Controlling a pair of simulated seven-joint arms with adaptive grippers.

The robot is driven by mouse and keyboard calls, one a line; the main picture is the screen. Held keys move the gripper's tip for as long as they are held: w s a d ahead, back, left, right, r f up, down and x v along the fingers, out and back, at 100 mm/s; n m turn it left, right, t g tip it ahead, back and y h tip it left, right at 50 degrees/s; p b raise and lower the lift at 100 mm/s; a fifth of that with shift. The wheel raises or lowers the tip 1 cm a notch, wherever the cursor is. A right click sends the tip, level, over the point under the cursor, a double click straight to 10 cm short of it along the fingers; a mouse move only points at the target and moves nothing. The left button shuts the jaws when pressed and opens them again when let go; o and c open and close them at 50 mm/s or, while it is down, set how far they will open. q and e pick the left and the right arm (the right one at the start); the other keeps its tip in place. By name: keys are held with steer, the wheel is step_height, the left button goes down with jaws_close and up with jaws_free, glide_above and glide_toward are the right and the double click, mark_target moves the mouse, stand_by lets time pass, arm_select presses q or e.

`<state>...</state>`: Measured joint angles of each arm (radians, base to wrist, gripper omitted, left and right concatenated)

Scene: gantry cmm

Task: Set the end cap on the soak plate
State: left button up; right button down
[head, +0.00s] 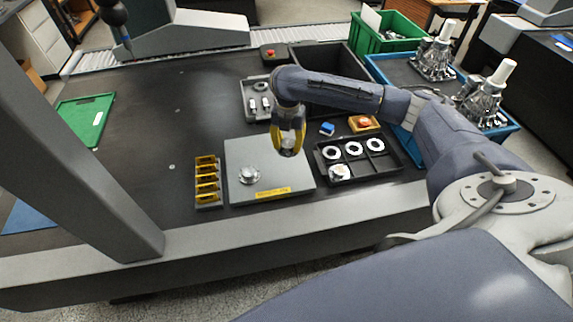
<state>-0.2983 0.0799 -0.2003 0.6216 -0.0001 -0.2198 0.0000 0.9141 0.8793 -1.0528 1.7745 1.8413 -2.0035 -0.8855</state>
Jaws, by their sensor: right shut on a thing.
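The soak plate (290,184) is a flat grey square with a yellow label along its front edge, lying near the table's front. A silver round flanged part (250,174) sits on its left half. My right gripper (288,149) has yellow fingers pointing down and is above the plate's back right part. It is shut on a small pale metallic part, apparently the end cap (288,144), mostly hidden by the fingers. The held part looks clear of the plate. My left gripper is not in view.
A black tray (363,180) with pale rings and a silver part stands right of the plate. A yellow slotted rack (208,203) stands to its left. Behind are a grey parts tray (247,97) and a black bin (345,50). A grey gantry column (85,150) rises at left.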

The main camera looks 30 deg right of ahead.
mark_target(288, 169)
steer(key=shift+f, duration=5.45)
steer(key=c, duration=0.9)
jaws_free()
steer(key=shift+f, duration=0.15)
step_height(288, 169, up, 12)
steer(key=shift+r, duration=0.15)
